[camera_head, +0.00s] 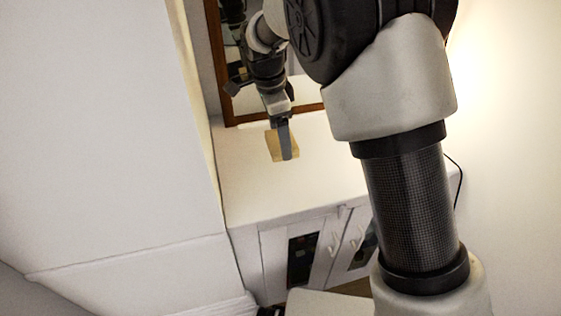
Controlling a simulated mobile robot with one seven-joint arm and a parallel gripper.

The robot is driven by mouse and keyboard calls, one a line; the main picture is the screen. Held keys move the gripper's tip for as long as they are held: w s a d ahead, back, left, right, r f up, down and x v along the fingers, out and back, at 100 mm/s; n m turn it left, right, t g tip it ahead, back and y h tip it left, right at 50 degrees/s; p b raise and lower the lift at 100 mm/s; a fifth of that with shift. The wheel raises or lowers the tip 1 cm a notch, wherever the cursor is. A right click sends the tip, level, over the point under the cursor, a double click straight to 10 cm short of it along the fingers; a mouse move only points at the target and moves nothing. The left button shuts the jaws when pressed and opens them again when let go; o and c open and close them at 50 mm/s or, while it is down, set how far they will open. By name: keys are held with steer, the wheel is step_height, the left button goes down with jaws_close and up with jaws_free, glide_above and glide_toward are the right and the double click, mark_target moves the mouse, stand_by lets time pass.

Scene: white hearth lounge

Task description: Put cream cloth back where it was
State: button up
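The cream cloth (273,147) shows as a small tan-yellow square at the top of the white cabinet. My gripper (286,153) points down at it, and a grey finger covers its middle and right part. The fingers are seen edge-on, so I cannot tell whether they are open or shut on the cloth. I also cannot tell whether the cloth lies on the cabinet top or is held just above it.
The white cabinet top (250,192) is bare around the cloth. A brown-framed mirror (228,103) stands behind it. Cabinet doors with light handles (335,243) face front. A large white block (110,130) rises at left. A thin dark cable (461,178) hangs at right.

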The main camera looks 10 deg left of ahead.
step_height(320, 180, down, 8)
steer(key=shift+r+b, duration=0.2)
steer(key=shift+b, duration=0.35)
steer(key=o, duration=0.9)
steer(key=shift+r, duration=0.1)
